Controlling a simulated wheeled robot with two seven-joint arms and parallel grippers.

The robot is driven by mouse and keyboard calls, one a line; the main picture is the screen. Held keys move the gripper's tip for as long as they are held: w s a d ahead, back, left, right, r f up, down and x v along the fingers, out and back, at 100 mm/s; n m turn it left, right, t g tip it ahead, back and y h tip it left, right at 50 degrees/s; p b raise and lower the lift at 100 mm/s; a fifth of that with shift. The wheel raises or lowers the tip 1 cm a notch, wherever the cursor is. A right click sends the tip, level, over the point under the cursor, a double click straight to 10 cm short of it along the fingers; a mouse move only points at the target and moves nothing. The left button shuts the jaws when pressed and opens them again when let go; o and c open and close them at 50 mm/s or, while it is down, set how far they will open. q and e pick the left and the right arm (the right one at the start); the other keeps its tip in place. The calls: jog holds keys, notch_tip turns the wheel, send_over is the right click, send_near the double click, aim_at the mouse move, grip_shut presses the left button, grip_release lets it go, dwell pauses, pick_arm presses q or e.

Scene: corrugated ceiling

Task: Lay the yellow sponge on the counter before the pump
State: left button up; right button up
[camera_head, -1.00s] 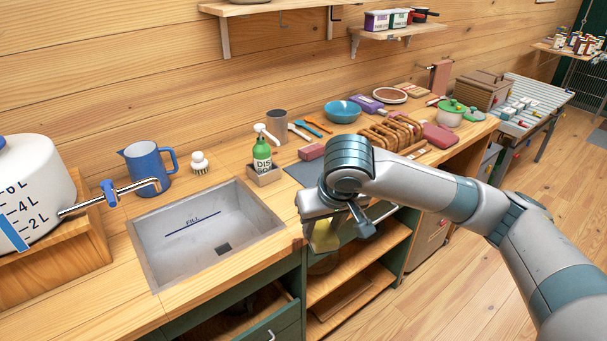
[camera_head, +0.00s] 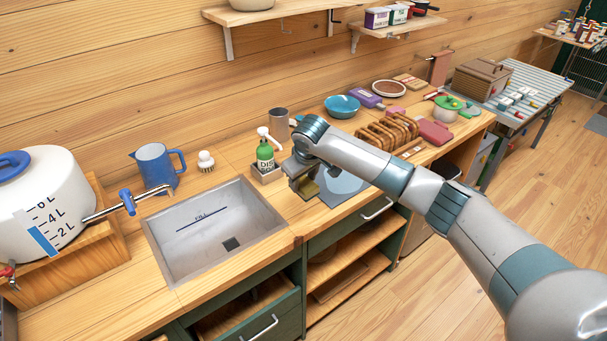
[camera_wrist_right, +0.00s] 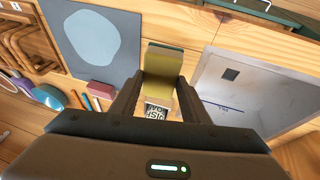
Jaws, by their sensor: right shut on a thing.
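The yellow sponge (camera_head: 310,190) is in my right gripper (camera_head: 304,181), in front of the pump bottle. In the right wrist view the sponge (camera_wrist_right: 162,64) shows a yellow face and a darker olive edge between the fingers of my right gripper (camera_wrist_right: 162,82). It is over or at the wooden counter (camera_wrist_right: 205,27); I cannot tell whether it touches. The green pump bottle (camera_head: 265,153) with a white pump head stands in a small holder (camera_head: 266,175) behind the gripper. Its label (camera_wrist_right: 157,112) shows between the fingers. My left gripper is not in view.
The sink (camera_head: 212,225) lies left of the gripper. A grey mat (camera_head: 345,188) lies to the right, with a bread rack (camera_head: 388,135) beyond. A grey cup (camera_head: 278,125) stands behind the pump. A blue jug (camera_head: 154,165) and brush (camera_head: 206,160) stand behind the sink.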

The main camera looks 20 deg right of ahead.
dwell(0.4)
jog(key=shift+d+r+y+p, duration=0.15)
jog(key=shift+y+p, duration=0.15)
jog(key=shift+p, duration=0.15)
jog(key=shift+f, duration=0.25)
jog(key=shift+f+b, duration=1.3)
jog(key=shift+f, duration=2.7)
jog(key=o, duration=1.5)
jog(key=shift+r, duration=0.1)
